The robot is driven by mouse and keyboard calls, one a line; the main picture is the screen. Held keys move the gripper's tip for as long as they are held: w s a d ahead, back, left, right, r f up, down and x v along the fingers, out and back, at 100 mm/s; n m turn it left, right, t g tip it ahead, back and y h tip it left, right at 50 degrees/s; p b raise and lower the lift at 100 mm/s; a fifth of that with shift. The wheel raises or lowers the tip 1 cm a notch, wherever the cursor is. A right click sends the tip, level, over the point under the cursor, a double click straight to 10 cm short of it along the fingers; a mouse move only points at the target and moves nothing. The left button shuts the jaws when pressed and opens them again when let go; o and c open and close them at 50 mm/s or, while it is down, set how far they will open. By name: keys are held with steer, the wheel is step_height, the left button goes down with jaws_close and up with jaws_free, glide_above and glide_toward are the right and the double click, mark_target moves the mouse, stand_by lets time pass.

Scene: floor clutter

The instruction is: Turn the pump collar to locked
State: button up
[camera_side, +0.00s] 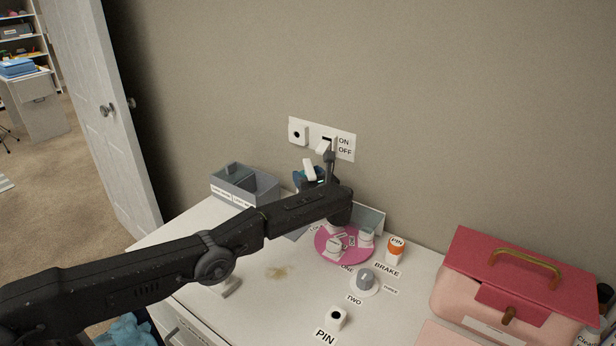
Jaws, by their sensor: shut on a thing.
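My gripper (316,176) is in front of the wall at the back of the table, just below a switch plate. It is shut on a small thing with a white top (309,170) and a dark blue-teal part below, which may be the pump. The gripper and wrist hide most of it. I cannot make out the collar or its locked mark.
A grey bin (231,181) stands back left. The front left tabletop is mostly clear.

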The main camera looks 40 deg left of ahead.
steer(key=shift+r, duration=0.2)
steer(key=o, duration=1.3)
steer(key=shift+f, duration=0.1)
steer(key=shift+d, duration=0.1)
steer(key=shift+v, duration=0.8)
steer(key=v, duration=1.2)
steer(key=shift+c, duration=0.4)
